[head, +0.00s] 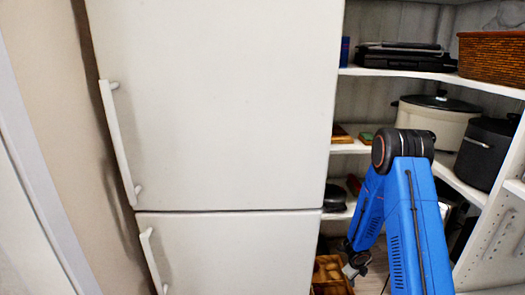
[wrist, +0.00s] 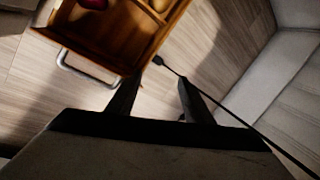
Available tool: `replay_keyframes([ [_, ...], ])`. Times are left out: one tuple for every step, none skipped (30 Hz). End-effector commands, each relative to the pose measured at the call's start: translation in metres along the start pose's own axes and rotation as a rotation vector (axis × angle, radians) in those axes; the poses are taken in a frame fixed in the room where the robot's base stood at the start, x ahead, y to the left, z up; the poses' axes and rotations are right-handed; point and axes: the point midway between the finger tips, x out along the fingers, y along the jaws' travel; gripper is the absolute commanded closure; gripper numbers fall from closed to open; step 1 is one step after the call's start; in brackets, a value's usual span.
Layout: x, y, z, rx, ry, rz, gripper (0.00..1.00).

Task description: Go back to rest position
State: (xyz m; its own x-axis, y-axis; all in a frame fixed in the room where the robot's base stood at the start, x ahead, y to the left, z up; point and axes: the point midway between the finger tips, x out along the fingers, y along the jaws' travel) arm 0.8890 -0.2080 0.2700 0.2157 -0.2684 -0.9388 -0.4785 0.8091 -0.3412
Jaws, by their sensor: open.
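My gripper (head: 355,262) hangs low at the end of my blue arm in the head view, beside a wooden crate (head: 322,288) at the foot of the shelving. In the wrist view my gripper (wrist: 158,80) shows two dark fingers spread apart, with nothing held between them. The same view shows a wooden box with compartments (wrist: 128,38) beyond the left finger. A metal handle (wrist: 88,82) is on its near side, and red items (wrist: 92,4) lie inside.
A white fridge (head: 215,100) stands left of the arm. Corner shelves hold a cream pot (head: 432,128), a dark pot (head: 484,155) and a wicker basket (head: 492,58). A thin dark cable (wrist: 225,108) crosses the wrist view. Bare wood floor (wrist: 225,40) shows beside the box.

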Motion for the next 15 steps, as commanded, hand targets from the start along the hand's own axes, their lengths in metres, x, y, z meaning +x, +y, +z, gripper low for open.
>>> replay_keyframes([
  [-0.006, -0.004, 0.001, 0.024, -0.003, -0.009, 0.53],
  [-0.01, -0.006, 0.002, 0.042, -0.005, -0.015, 0.53],
  [-0.015, -0.009, 0.002, 0.065, -0.006, -0.022, 0.53],
  [-0.019, -0.012, 0.003, 0.084, -0.007, -0.027, 0.53],
  [-0.024, -0.015, 0.003, 0.106, -0.009, -0.033, 0.53],
  [-0.03, -0.018, 0.004, 0.133, -0.011, -0.041, 0.53],
  [-0.035, -0.021, 0.004, 0.159, -0.013, -0.048, 0.53],
  [-0.04, -0.024, 0.005, 0.183, -0.016, -0.055, 0.53],
  [-0.049, -0.028, 0.005, 0.222, -0.019, -0.066, 0.53],
  [-0.055, -0.032, 0.006, 0.251, -0.022, -0.074, 0.53],
  [-0.063, -0.036, 0.006, 0.287, -0.027, -0.083, 0.53],
  [-0.073, -0.041, 0.006, 0.337, -0.033, -0.095, 0.53],
  [-0.082, -0.045, 0.006, 0.379, -0.037, -0.105, 0.53],
  [-0.091, -0.049, 0.005, 0.421, -0.041, -0.115, 0.53],
  [-0.103, -0.054, 0.005, 0.479, -0.048, -0.126, 0.53],
])
